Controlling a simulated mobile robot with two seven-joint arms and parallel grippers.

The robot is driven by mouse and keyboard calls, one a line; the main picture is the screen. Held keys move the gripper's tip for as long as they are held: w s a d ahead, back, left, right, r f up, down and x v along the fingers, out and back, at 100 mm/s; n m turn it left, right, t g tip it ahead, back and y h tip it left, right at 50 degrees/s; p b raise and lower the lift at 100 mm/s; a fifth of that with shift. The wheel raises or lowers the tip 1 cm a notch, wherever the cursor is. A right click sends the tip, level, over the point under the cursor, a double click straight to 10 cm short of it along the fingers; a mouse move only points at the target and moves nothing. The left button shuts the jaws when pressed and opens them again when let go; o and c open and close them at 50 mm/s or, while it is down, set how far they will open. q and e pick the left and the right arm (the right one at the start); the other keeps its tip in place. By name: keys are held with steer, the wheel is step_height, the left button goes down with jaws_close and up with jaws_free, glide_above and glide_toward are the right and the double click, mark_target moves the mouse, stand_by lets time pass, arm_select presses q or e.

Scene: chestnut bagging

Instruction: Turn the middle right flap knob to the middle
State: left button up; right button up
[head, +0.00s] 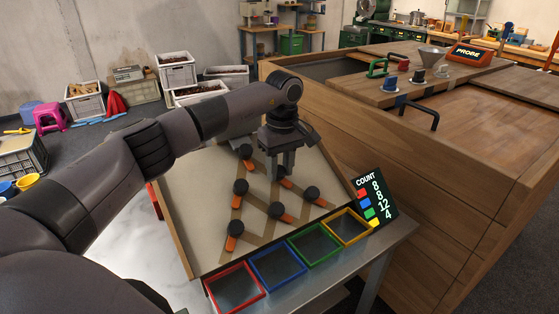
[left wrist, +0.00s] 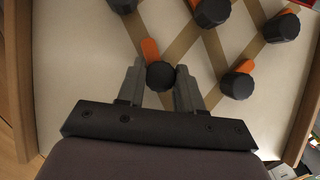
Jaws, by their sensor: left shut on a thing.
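The tilted pale board (head: 190,190) carries several black round knobs with orange flaps. My left gripper (head: 281,174) reaches down onto the board and is shut on the middle right flap knob (left wrist: 160,76). In the left wrist view that black knob sits between the two grey fingers (left wrist: 161,84), and its orange flap (left wrist: 150,49) points up and slightly left. In the head view the knob is mostly hidden by the gripper, and its orange flap (head: 287,184) shows at lower right. My right gripper is not in view.
Neighbouring knobs stand close: the middle left (head: 240,187), top (head: 245,151), bottom centre (head: 275,210) and bottom right (head: 311,193) ones. Red (head: 211,295), blue (head: 257,270), green and yellow trays line the board's lower edge. A count display (head: 384,205) stands at right.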

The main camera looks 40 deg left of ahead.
mark_target(288, 181)
arm_select(q)
steer(key=m+g+y+p, duration=0.1)
steer(key=m+g, duration=0.1)
steer(key=m, duration=0.2)
steer(key=shift+d, duration=0.1)
steer(key=shift+y, duration=0.3)
stand_by(0.4)
steer(key=o, duration=1)
steer(key=shift+o, duration=0.2)
steer(key=b+v, duration=0.1)
steer(key=v, duration=0.6)
